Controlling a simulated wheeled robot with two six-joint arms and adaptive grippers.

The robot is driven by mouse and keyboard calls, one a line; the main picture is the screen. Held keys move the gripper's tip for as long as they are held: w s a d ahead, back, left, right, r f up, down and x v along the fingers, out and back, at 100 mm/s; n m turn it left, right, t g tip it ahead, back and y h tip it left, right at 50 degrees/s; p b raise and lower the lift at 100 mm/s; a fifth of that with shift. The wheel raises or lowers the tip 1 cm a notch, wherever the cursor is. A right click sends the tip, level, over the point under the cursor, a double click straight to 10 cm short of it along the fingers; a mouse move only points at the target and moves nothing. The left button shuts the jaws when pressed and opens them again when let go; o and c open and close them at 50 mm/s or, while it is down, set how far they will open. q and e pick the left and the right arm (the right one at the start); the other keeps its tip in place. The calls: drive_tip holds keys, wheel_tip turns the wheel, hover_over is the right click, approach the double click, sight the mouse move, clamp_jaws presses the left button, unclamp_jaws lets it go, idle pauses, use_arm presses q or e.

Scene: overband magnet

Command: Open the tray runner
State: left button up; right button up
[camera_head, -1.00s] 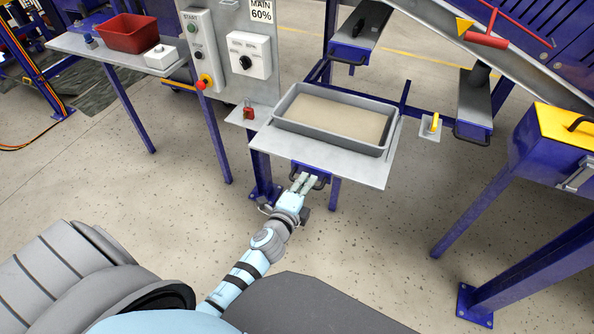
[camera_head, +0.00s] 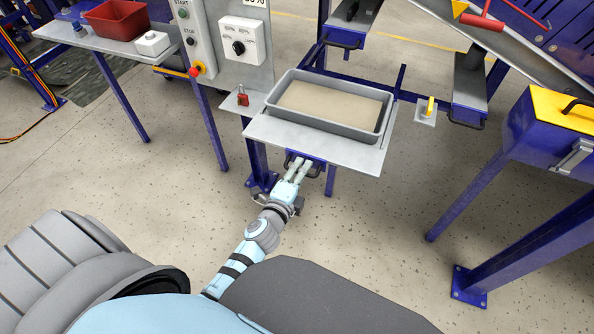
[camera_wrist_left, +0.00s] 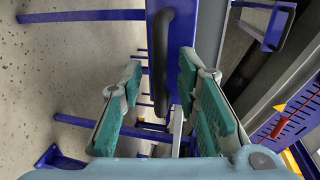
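The tray runner is a flat grey metal plate (camera_head: 352,156) with a blue front piece and a dark bar handle under its front edge. A grey tray (camera_head: 377,131) with a sand-coloured bottom sits on it. My left gripper (camera_head: 299,167) is at the front edge, by the handle. In the left wrist view the black handle (camera_wrist_left: 160,60) on its blue plate stands ahead, in line with the gap between the two spread teal-padded fingers (camera_wrist_left: 160,108). The fingers look open, and I see no contact with the handle. My right gripper is out of view.
A control panel (camera_head: 238,47) with a knob and a red padlock (camera_head: 242,97) stand left of the tray. A side table with a red bin (camera_head: 118,18) is further left. A blue box with a yellow lid (camera_head: 566,115) is at right. The floor in front is clear.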

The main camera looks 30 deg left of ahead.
use_arm(q)
drive_tip(key=v, duration=1.1)
drive_tip(key=shift+s, duration=0.35)
drive_tip(key=shift+r, duration=0.1)
drive_tip(key=s+a+f+n+g, duration=0.1)
drive_tip(key=s+f+n+g, duration=0.35)
drive_tip(key=f, duration=0.75)
drive_tip(key=s+f+n+g, duration=0.3)
drive_tip(key=s+f, duration=0.3)
drive_tip(key=f, duration=0.6)
drive_tip(key=s+a+f+n+g, duration=0.1)
drive_tip(key=s+f+n+g, duration=0.2)
drive_tip(key=s+f, duration=0.3)
drive_tip(key=s+a+f+n+g, duration=0.2)
drive_tip(key=s+f+n+g, duration=0.2)
drive_tip(key=s, duration=1)
wheel_tip(320, 180, down, 2)
drive_tip(key=shift+s+a+f+n+h, duration=0.1)
drive_tip(key=shift+s+a+n+h, duration=0.3)
drive_tip(key=shift+n, duration=0.75)
drive_tip(key=shift+d, duration=0.1)
